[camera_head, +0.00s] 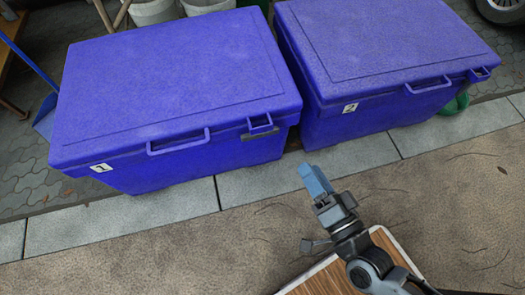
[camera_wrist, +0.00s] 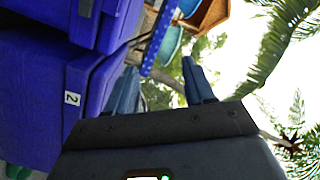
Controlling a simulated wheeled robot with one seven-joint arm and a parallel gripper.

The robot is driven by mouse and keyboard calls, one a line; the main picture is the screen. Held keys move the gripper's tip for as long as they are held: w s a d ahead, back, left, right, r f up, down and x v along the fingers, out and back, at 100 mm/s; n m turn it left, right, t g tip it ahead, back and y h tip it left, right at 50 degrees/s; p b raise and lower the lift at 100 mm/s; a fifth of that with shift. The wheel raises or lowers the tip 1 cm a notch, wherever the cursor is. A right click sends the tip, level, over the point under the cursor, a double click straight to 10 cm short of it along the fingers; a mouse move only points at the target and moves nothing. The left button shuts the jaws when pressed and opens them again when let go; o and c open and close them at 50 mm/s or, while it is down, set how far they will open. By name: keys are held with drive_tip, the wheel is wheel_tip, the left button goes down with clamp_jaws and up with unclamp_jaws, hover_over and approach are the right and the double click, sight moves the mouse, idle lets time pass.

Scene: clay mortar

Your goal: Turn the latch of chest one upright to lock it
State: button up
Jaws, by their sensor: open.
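Chest one (camera_head: 175,85) is the blue lidded chest at the left in the head view, with a "1" label (camera_head: 101,168) on its front. Its lid is down. Its latch (camera_head: 260,127) is a small blue piece at the front right of the lid edge; it looks lying sideways rather than upright. My gripper (camera_head: 317,182) is open and empty, in front of the gap between the chests, right of and apart from the latch. In the wrist view my gripper (camera_wrist: 160,88) shows two spread blue fingers; a blue piece at the top left (camera_wrist: 86,8) may be this latch.
Chest two (camera_head: 390,45), with a "2" label (camera_head: 350,107), stands close to the right; it also shows in the wrist view (camera_wrist: 30,90). A wooden-topped surface (camera_head: 330,277) is below my arm. A blue dustpan (camera_head: 46,117) stands left. The paving in front is clear.

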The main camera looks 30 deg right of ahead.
sight(261, 136)
drive_tip(key=w+a+f+m+h+b, duration=0.25)
drive_tip(key=w+f+m+b, duration=0.6)
drive_tip(key=w+f, duration=0.65)
drive_tip(key=shift+m+g+h, duration=0.25)
drive_tip(key=shift+g+h, duration=0.05)
drive_tip(key=shift+h, duration=0.15)
drive_tip(key=w, duration=0.2)
drive_tip(key=w+d+f+b, duration=0.1)
drive_tip(key=w, duration=0.1)
drive_tip(key=w+d+f, duration=0.1)
drive_tip(key=w, duration=0.1)
drive_tip(key=shift+d+f+b, duration=0.1)
drive_tip(key=shift+f+b, duration=0.1)
drive_tip(key=shift+b, duration=0.2)
clamp_jaws()
